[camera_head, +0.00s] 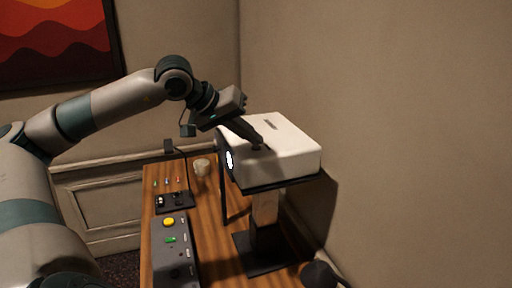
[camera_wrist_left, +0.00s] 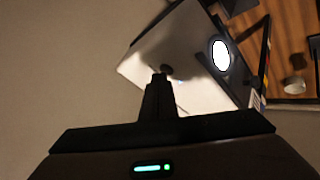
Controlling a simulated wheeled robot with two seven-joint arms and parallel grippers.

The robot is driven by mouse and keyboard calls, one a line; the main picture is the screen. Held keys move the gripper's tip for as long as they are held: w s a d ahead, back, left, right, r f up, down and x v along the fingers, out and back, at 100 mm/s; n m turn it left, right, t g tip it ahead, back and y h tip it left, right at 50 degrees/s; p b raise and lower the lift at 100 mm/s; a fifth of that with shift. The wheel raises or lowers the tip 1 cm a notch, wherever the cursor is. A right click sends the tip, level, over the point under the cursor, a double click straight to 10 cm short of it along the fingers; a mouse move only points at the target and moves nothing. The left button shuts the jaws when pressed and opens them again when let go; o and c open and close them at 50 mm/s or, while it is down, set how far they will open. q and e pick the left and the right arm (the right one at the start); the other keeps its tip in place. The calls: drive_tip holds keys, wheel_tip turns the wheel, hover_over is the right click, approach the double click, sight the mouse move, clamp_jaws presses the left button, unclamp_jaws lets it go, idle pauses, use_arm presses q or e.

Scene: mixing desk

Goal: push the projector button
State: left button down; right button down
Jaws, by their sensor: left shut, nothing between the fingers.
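The white projector (camera_head: 290,155) stands on a dark stand above the wooden desk, with its lens (camera_head: 229,159) lit white on its left side. It also shows in the left wrist view (camera_wrist_left: 192,90). A small dark round button (camera_wrist_left: 167,69) is on its top face. My left gripper (camera_head: 259,143) is shut and empty, pointing down at the projector's top. Its fingertips (camera_wrist_left: 160,78) are right at the button; whether they touch it I cannot tell. In the head view the fingers partly cover the button. My right gripper is not in view.
A wall stands close to the right of the projector. A dark rounded object (camera_head: 318,275) is at the desk's front right.

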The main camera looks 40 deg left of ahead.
use_arm(q)
drive_tip(key=shift+r, duration=0.15)
drive_tip(key=shift+r+p, duration=0.45)
drive_tip(key=shift+p, duration=0.05)
drive_tip(key=shift+r, duration=0.1)
drive_tip(key=shift+r+p, duration=0.9)
drive_tip(key=shift+p, duration=0.05)
wheel_tip(320, 180, up, 4)
drive_tip(key=p, duration=0.3)
drive_tip(key=shift+f, duration=0.1)
